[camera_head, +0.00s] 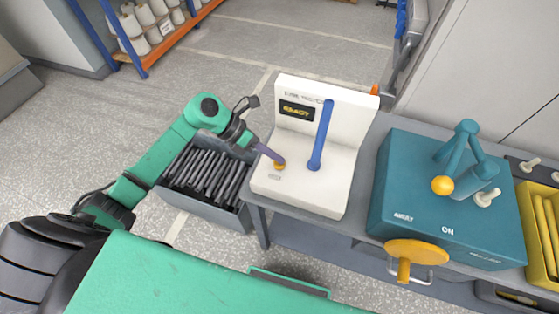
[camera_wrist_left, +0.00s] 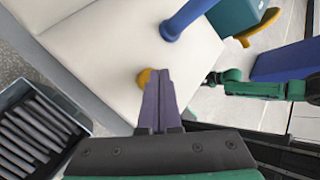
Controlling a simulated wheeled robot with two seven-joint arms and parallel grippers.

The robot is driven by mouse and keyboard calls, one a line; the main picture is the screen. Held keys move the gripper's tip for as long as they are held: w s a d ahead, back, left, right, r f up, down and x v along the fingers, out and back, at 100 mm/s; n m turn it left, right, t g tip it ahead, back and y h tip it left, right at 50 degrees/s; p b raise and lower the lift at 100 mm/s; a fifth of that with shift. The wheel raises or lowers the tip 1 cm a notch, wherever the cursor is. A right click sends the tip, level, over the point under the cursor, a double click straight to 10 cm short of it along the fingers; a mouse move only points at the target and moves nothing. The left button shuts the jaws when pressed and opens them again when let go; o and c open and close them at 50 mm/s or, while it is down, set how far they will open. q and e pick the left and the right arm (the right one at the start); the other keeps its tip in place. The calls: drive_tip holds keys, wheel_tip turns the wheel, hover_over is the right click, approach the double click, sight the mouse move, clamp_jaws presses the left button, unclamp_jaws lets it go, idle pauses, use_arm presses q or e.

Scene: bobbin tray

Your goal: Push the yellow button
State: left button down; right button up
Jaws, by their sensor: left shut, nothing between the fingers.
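The round yellow button (camera_head: 280,165) sits on the low front part of a white machine (camera_head: 305,195), near its left edge. In the left wrist view the button (camera_wrist_left: 145,77) shows just left of my fingertips, partly hidden by them. My left gripper (camera_head: 276,160) is shut and empty, its purple fingers together. Its tips (camera_wrist_left: 158,74) are at the button and appear to touch it; I cannot tell whether it is pressed in. My right gripper cannot be made out in either view.
A blue lever (camera_head: 321,135) stands just right of the button. A dark display (camera_head: 297,110) is on the upright back. A teal machine (camera_head: 410,205) with an orange handwheel (camera_head: 416,252) stands to the right. A grey bin (camera_head: 200,207) of dark bars is at the left.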

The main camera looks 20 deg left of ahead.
sight(275, 162)
use_arm(q)
drive_tip(key=shift+f, duration=0.3)
idle(0.5)
drive_tip(key=shift+r, duration=0.95)
drive_tip(key=shift+p, duration=0.3)
drive_tip(key=shift+r+p, duration=1.6)
drive_tip(key=shift+r, duration=1)
drive_tip(key=shift+f, duration=0.1)
